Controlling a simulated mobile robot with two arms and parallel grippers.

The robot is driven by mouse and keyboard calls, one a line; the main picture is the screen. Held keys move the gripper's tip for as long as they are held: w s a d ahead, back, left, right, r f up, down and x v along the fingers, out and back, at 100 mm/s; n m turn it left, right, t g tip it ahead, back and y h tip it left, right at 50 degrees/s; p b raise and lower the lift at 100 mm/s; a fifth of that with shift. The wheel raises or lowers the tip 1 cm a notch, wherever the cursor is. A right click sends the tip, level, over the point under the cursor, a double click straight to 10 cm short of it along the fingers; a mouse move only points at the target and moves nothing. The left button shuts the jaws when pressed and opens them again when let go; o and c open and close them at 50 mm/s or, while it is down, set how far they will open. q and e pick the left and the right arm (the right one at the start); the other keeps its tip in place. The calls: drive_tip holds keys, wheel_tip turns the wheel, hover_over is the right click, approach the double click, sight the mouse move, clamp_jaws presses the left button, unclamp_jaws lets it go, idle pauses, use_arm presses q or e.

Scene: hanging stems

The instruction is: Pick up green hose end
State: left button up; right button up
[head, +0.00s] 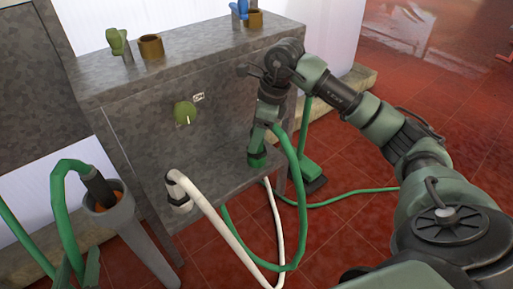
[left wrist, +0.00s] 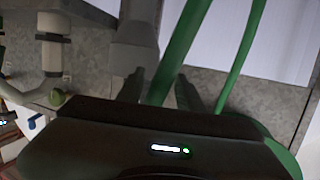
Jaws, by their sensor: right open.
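A green hose (head: 62,195) arches at the left in the head view. Its dark end piece (head: 97,188) points down into a grey conical holder (head: 125,232) with orange inside. My left gripper (head: 77,270) is at the lower left edge, its fingers apart on either side of the hose. In the left wrist view the green hose (left wrist: 183,45) runs between the dark fingers of my left gripper (left wrist: 163,85), with a gap on one side. My right gripper (head: 257,150) points down in front of the grey cabinet. A green hose loop (head: 298,195) hangs beside it; contact is unclear.
The grey cabinet (head: 150,110) carries a green knob (head: 185,112) and brown cups on top. Floor space shows between cabinet and right arm.

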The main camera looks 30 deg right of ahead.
drive_tip(key=shift+x, duration=1.05)
use_arm(q)
drive_tip(key=r, duration=0.1)
drive_tip(key=t, duration=0.1)
drive_tip(key=r, duration=0.1)
drive_tip(key=shift+w+d+r+t, duration=0.3)
drive_tip(key=shift+w+r, duration=0.05)
use_arm(e)
clamp_jaws()
drive_tip(key=shift+r, duration=0.15)
